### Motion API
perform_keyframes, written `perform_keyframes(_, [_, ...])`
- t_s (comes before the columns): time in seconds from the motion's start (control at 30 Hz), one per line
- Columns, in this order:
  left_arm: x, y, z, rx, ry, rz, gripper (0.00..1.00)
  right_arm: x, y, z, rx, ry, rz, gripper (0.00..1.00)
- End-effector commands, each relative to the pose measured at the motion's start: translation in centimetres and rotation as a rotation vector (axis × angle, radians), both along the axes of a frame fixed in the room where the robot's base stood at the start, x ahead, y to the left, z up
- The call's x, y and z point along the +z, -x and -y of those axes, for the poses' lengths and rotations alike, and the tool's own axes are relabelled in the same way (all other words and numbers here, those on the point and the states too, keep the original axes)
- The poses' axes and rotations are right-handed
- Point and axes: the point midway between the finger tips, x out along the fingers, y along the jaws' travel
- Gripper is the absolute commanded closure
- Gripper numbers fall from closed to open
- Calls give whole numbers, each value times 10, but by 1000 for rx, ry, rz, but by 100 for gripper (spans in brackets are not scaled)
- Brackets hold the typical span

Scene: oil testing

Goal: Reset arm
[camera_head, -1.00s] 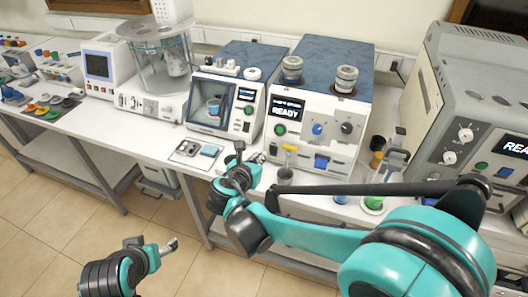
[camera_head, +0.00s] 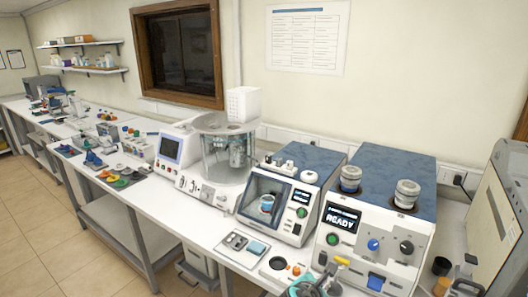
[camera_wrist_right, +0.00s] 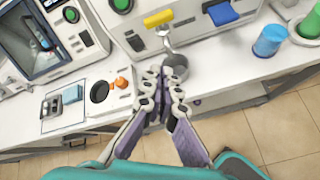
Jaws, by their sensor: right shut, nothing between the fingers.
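My right gripper (camera_wrist_right: 163,80) is shut and empty in the right wrist view, its fingers together at the front edge of the white bench. In the head view, part of my right arm shows at the bottom edge, close to the yellow handle (camera_head: 342,261). My left gripper is out of view.
The READY machine (camera_head: 375,215) and the windowed tester (camera_head: 278,206) stand behind on the bench. Open floor (camera_wrist_right: 283,125) lies in front of the bench.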

Motion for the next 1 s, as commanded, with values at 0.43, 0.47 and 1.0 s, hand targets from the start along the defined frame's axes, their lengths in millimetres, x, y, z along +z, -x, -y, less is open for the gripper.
perform_keyframes(0.43, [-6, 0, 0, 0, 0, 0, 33, -32, 137, 18, -1209, -1437, 337, 100])
perform_keyframes(0.47, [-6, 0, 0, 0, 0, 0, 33, -33, 140, 17, -1257, -1482, 347, 100])
perform_keyframes(1.0, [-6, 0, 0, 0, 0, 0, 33, -33, 149, 11, -1404, -1616, 372, 100])
